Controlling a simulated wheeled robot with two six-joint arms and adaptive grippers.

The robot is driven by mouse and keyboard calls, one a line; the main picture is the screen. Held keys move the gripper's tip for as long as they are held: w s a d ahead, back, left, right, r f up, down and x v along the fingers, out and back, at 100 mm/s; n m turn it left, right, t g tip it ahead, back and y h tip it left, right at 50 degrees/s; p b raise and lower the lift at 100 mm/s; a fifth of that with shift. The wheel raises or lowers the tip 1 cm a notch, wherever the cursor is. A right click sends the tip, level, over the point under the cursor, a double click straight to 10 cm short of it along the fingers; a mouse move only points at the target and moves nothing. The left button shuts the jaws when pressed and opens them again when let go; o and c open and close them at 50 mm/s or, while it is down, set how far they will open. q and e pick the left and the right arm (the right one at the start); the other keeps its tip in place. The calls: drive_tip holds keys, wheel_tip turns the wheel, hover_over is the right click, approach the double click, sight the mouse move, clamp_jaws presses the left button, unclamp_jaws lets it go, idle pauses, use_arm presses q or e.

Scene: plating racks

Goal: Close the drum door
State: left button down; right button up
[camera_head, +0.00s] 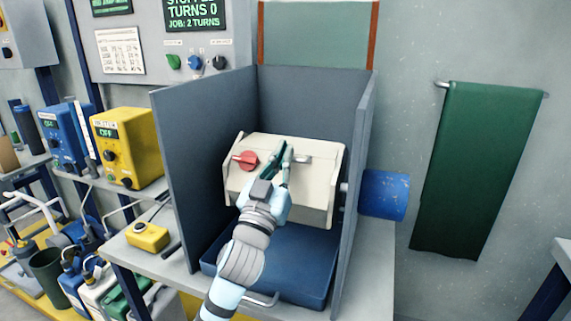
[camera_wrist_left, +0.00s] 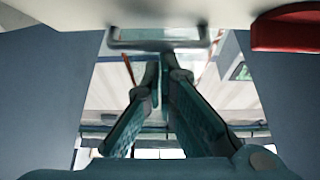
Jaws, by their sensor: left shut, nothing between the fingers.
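The cream drum (camera_head: 312,186) sits inside a grey three-sided enclosure in the head view. Its sloping upper panel carries a red knob (camera_head: 245,159) at left and a small metal bar handle (camera_head: 304,159) at right. My left gripper (camera_head: 286,153) reaches over this panel between knob and handle, its fingers together and empty. In the left wrist view the handle (camera_wrist_left: 120,44) lies just beyond the fingertips, with the red knob (camera_wrist_left: 285,33) at upper right. Contact with the handle cannot be told. The arm hides part of the drum front, and whether the door is fully seated is unclear.
Grey side walls (camera_head: 206,160) stand close on both sides of the drum. A blue tray (camera_head: 300,265) lies below it. A blue cylinder (camera_head: 385,194) sticks out on the right. A yellow pendant box (camera_head: 148,237) lies on the bench at left.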

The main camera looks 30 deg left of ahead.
drive_tip(key=shift+w+d, duration=0.1)
drive_tip(key=shift+d, duration=0.35)
drive_tip(key=shift+r, duration=0.1)
use_arm(q)
drive_tip(key=shift+w+r+p, duration=0.1)
drive_tip(key=shift+r+p, duration=0.25)
drive_tip(key=shift+p, duration=0.05)
drive_tip(key=s+d+f+p, duration=0.1)
drive_tip(key=s, duration=0.7)
drive_tip(key=shift+d+p, duration=0.3)
drive_tip(key=shift+p, duration=0.1)
use_arm(e)
drive_tip(key=shift+a+r, duration=0.35)
drive_tip(key=shift+r, duration=0.25)
drive_tip(key=shift+a+r, duration=0.35)
drive_tip(key=shift+r, duration=0.2)
